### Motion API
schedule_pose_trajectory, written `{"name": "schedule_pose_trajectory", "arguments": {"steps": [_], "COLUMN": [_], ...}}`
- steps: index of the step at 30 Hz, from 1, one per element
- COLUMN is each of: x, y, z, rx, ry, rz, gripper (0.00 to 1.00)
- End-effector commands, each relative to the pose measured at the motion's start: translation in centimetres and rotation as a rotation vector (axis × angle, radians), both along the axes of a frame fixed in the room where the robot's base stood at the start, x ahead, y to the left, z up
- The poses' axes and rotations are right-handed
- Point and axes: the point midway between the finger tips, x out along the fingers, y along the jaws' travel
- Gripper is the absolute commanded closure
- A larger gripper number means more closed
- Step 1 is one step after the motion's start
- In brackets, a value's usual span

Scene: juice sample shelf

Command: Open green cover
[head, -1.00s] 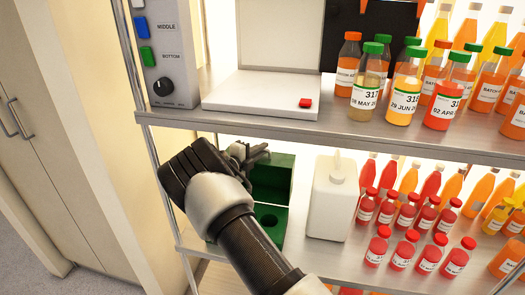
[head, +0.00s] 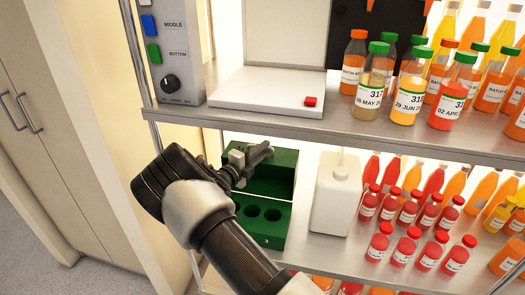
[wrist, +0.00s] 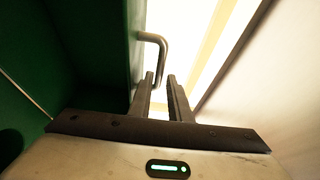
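The green box (head: 271,237) stands on the lower shelf, left of the white bottle. Its front block shows round holes, and a green cover (head: 280,181) stands up behind them, so it looks raised. My gripper (head: 262,151) is at the cover's upper left; my arm hides part of the box. In the wrist view, a bent metal handle (wrist: 160,50) sticks out from the green panel (wrist: 112,45). The fingers of my gripper (wrist: 160,76) are apart, with the handle's lower end between or just beyond the tips. I see no firm clamp on it.
A white bottle (head: 337,199) stands close right of the green box, with red-capped bottles (head: 410,212) beyond it. The upper shelf edge (head: 330,130) runs just above my gripper. A control panel (head: 170,55) and cabinet (head: 75,120) lie to the left.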

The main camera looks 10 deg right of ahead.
Motion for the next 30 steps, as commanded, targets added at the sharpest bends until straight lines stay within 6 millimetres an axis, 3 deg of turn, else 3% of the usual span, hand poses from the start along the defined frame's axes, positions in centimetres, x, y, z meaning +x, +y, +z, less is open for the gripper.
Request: {"name": "schedule_pose_trajectory", "arguments": {"steps": [5, 21, 30], "x": [-1.1, -9.9, -12.2], "y": [1.3, 10.0, 12.2], "z": [0.1, 0.1, 0.1], "rx": [0.001, 0.001, -0.001], "ry": [0.001, 0.001, 0.001], "rz": [0.004, 0.003, 0.000], "gripper": [0.83, 0.83, 0.83]}}
